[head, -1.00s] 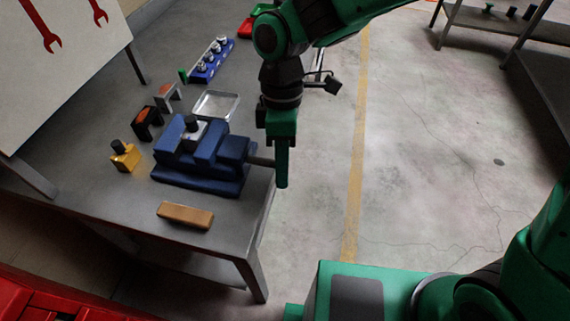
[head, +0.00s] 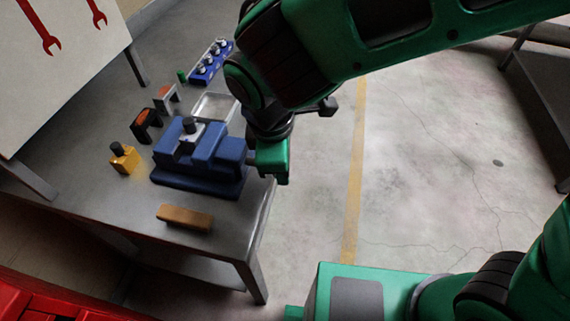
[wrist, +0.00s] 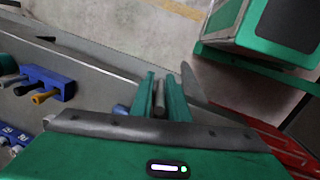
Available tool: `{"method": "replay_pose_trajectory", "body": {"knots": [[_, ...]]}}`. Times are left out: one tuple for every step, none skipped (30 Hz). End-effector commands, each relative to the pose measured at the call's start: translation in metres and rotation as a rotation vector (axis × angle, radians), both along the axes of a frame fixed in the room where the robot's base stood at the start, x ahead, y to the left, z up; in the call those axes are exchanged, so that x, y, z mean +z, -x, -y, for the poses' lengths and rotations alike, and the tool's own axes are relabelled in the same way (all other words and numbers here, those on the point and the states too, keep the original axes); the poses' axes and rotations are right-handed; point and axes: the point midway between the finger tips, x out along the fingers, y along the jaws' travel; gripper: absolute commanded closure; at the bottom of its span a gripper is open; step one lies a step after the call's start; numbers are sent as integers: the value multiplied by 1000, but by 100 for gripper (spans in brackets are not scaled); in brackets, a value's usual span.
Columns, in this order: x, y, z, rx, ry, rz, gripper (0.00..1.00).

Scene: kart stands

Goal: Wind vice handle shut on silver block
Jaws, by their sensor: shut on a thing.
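The blue vice (head: 205,170) stands near the front right corner of the grey bench. The silver block (head: 186,140), with a black knob on top, sits in the jaw opening at its top; whether both jaws touch it I cannot tell. My green gripper (head: 271,163) is at the vice's right end, over the bench edge. In the wrist view my gripper (wrist: 160,97) is shut on a grey rod, the vice handle (wrist: 159,99), which lies between its two green fingers. The head view mostly hides the handle behind the gripper.
A tan bar (head: 185,217) lies in front of the vice. A yellow block (head: 123,158) and a black clamp-like piece (head: 146,124) stand to its left. A silver tray (head: 214,107) and a blue rack (head: 211,62) are behind. Open floor lies right of the bench.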

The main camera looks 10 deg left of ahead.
Motion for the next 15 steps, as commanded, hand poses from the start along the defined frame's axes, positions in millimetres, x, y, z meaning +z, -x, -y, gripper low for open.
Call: {"method": "replay_pose_trajectory", "body": {"knots": [[0,1,-1,4,0,-2,100],[0,1,-1,4,0,-2,100],[0,1,-1,4,0,-2,80],[0,1,-1,4,0,-2,73],[0,1,-1,4,-1,-2,72],[0,1,-1,3,0,-2,72],[0,1,-1,3,0,-2,72],[0,1,-1,3,0,-2,72],[0,1,0,2,0,-2,72],[0,1,0,2,0,-2,72],[0,1,0,2,0,-2,72],[0,1,0,2,0,-2,72],[0,1,0,2,0,-2,72],[1,1,0,1,-1,-2,72],[3,1,-1,1,-2,-2,72]]}}
